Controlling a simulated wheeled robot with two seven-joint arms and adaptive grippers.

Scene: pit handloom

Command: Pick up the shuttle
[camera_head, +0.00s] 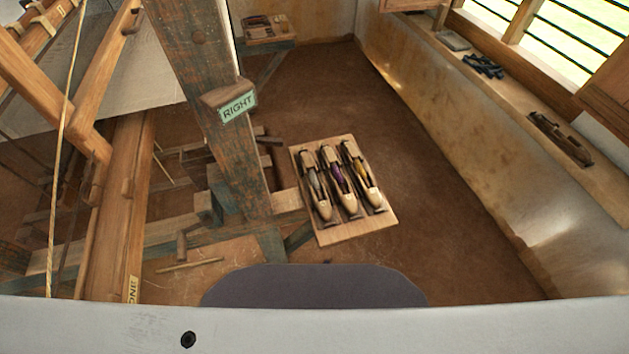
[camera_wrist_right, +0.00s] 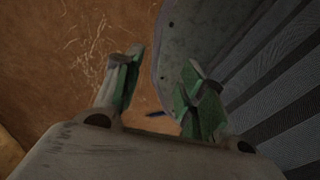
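Three boat-shaped wooden shuttles lie side by side on a pale wooden board (camera_head: 368,225) in the middle of the head view. The left shuttle (camera_head: 323,207) has pale, greyish thread, the middle shuttle (camera_head: 349,202) purple thread, and the right shuttle (camera_head: 374,196) yellowish thread. Each sits in a dark holder or slot. My right gripper (camera_wrist_right: 163,68) shows in the right wrist view with its green-padded fingers apart and nothing between them. No shuttle shows in that view. Neither gripper shows in the head view, and my left gripper is in no view.
A wall ledge (camera_head: 510,95) on the right holds a dark wooden tool (camera_head: 561,138) and dark blue items (camera_head: 484,66). The brown floor (camera_head: 440,235) right of the board is clear.

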